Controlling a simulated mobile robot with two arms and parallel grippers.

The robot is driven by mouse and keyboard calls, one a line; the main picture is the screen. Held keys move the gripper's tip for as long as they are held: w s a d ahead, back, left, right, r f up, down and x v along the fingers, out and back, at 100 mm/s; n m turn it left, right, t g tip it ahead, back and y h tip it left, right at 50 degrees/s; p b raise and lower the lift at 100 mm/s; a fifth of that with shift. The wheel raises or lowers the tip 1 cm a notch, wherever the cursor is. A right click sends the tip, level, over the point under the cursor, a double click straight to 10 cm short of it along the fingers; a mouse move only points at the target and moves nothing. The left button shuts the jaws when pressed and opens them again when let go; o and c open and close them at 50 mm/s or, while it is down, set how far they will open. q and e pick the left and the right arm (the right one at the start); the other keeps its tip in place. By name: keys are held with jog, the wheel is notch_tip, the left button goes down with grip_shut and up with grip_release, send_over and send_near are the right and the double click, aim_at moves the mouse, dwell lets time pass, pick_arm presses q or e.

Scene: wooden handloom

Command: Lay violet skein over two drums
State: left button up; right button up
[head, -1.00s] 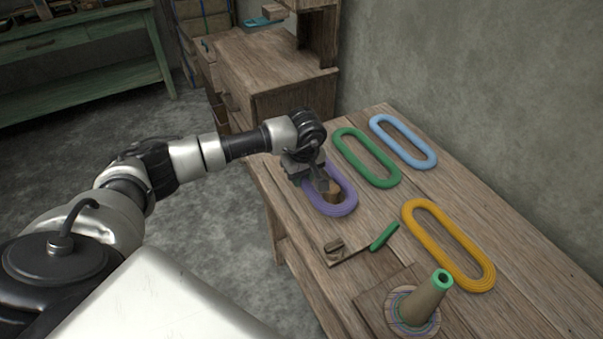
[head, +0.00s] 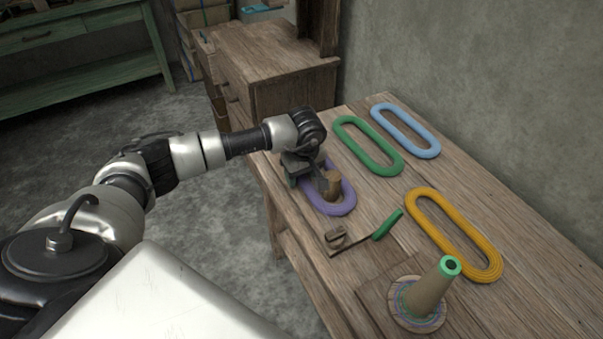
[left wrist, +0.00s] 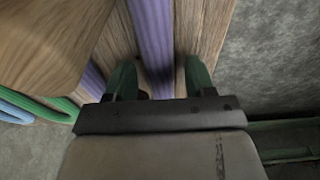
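The violet skein (head: 337,207), a long oval loop, lies on the wooden table near its left edge. My left gripper (head: 308,183) is over the skein's left side, pointing down. In the left wrist view, its green-padded fingers (left wrist: 160,80) are apart, one on each side of a violet strand (left wrist: 152,35), with gaps between. The skein's other strand shows to the left. A short wooden post (head: 332,184) stands inside the loop, close beside the gripper. I cannot make out the two drums. My right gripper is not in view.
Green (head: 368,146), light blue (head: 405,131) and yellow (head: 453,236) skeins lie on the table (head: 480,190). A cone with a green top (head: 430,290) and a small wooden tool with a green handle (head: 387,225) are nearer. A wooden cabinet (head: 285,85) stands behind.

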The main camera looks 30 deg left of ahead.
pick_arm(q)
notch_tip(320, 180, up, 11)
jog(key=d, duration=0.1)
jog(key=shift+s+f, duration=0.15)
jog(key=shift+s, duration=0.2)
dwell(1.1)
